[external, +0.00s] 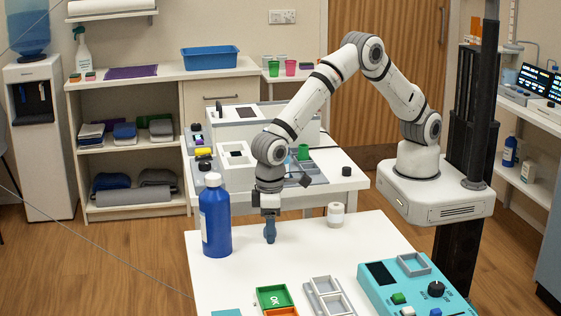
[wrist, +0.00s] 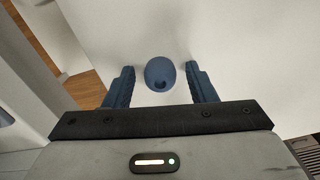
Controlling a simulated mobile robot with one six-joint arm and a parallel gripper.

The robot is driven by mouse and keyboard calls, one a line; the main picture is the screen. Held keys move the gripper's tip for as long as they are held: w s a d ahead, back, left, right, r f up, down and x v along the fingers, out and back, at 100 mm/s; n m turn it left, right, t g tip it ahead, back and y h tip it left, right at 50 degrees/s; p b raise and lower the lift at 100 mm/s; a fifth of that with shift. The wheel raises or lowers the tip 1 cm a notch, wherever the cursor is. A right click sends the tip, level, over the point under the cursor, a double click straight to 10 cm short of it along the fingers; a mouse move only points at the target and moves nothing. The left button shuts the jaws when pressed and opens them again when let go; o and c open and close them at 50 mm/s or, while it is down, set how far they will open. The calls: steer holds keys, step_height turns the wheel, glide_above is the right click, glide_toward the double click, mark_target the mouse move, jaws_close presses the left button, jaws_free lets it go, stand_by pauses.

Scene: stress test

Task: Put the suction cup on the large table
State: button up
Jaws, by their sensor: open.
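The suction cup (wrist: 159,74) is a small rounded blue piece with a dark hole, in the wrist view against the white top of the front table (external: 215,285). My gripper (external: 269,226) points down over the far left part of this table. Its two blue fingers are apart in the wrist view, one on each side of the suction cup, with a visible gap on both sides. In the external view the blue cup and blue fingers blend together at the table top. I cannot tell exactly where the cup's underside meets the surface.
A tall blue bottle (external: 216,222) stands close left of my gripper, and a small white jar (external: 335,214) stands to the right. A teal control box (external: 415,285), a green tray (external: 273,297) and a grey tray (external: 328,298) occupy the front. Behind is another white table (external: 338,172) with equipment.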

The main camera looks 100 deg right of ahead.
step_height(320, 180, up, 12)
steer(key=shift+r, duration=0.2)
stand_by(0.4)
steer(key=s+d+r+n+t+p, duration=0.1)
steer(key=s+d+r+p, duration=0.45)
steer(key=d+r, duration=0.35)
steer(key=s+d+r+t+p, duration=0.1)
steer(key=s+d+r+p, duration=0.45)
steer(key=r, duration=0.55)
steer(key=s+d+r+t+p, duration=0.1)
steer(key=s+d+r+p, duration=0.2)
steer(key=s+d, duration=0.3)
steer(key=s+d+r+n+t+p, duration=0.1)
steer(key=s+d+r+p, duration=0.2)
steer(key=s+d, duration=0.4)
steer(key=s+r, duration=0.1)
steer(key=s, duration=0.6)
steer(key=shift+s+p, duration=0.35)
steer(key=shift+p, duration=0.05)
